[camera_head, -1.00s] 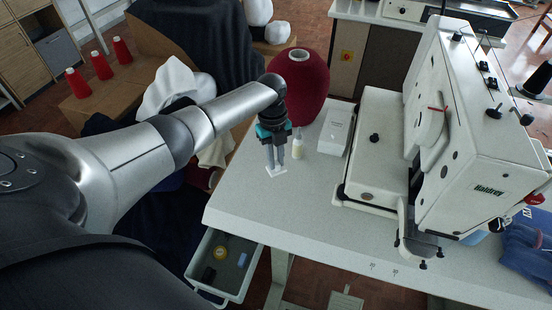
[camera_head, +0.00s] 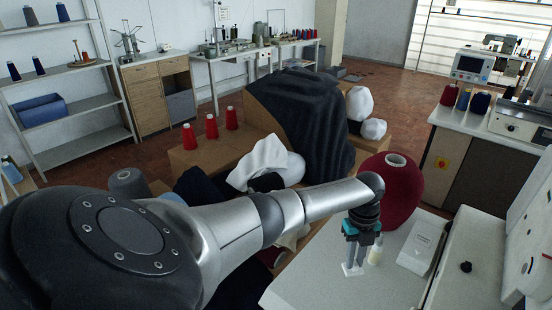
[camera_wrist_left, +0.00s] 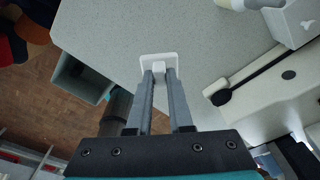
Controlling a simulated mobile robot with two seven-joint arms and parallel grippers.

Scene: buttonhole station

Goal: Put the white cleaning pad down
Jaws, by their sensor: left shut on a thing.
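My left gripper (camera_head: 354,262) points down over the pale grey table (camera_head: 330,292), near its far left corner. It is shut on the small white cleaning pad (camera_head: 352,270). In the left wrist view the pad (camera_wrist_left: 158,60) shows as a white plate with a raised grip between the fingertips (camera_wrist_left: 160,76). The pad is at or just above the tabletop; I cannot tell whether it touches. My right gripper is not in view.
A white box (camera_head: 422,246) and a large dark red yarn cone (camera_head: 392,200) are near. A machine (camera_head: 475,262) fills the right side.

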